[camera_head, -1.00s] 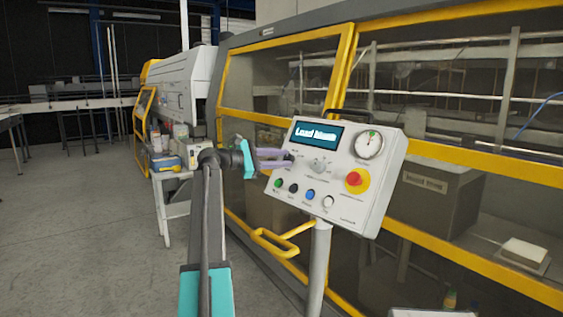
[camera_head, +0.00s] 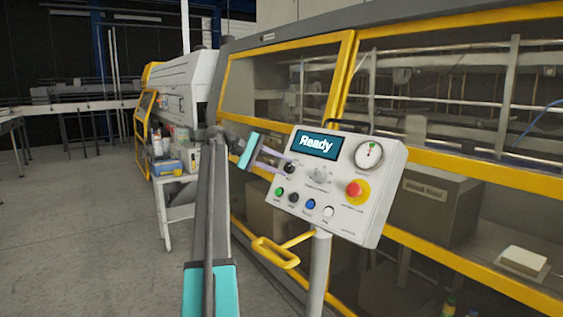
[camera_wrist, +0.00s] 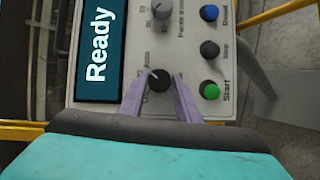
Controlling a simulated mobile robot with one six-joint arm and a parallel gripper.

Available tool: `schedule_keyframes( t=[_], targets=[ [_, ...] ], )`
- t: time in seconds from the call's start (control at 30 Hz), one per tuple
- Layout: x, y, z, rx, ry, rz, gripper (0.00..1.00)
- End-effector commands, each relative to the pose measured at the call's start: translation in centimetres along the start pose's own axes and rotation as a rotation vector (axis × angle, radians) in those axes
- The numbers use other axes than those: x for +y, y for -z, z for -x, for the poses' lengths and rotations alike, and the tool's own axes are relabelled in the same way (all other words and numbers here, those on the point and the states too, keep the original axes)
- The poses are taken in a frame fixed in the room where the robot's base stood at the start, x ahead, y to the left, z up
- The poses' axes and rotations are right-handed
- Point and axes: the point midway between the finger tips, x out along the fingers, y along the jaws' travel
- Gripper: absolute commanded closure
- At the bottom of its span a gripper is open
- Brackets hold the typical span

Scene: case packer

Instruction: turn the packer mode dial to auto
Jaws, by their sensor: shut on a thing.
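The control panel (camera_head: 345,190) is a pale box on a post, and its screen (camera_head: 317,144) reads "Ready". A small black dial (camera_head: 289,169) sits at the panel's upper left, below the screen. My gripper (camera_head: 284,163) reaches the dial from the left. In the wrist view its two lilac fingers (camera_wrist: 162,84) stand on either side of the dial, shut on it.
A larger grey knob (camera_head: 319,175), a red emergency stop (camera_head: 357,191) and a round gauge (camera_head: 369,153) are beside the dial. Below are several push buttons, including a green one (camera_head: 279,192). A yellow handle (camera_head: 277,251) sticks out below the panel. The floor at left is open.

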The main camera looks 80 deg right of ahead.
Motion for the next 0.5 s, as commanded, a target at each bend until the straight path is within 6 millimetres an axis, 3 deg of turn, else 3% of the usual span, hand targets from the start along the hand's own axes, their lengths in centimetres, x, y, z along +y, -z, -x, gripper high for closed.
schedule_keyframes(
  t=[0.5],
  targets=[
    [0.36, -0.04, 0.01, -0.010, 0.099, -0.174, 0.92]
  ],
)
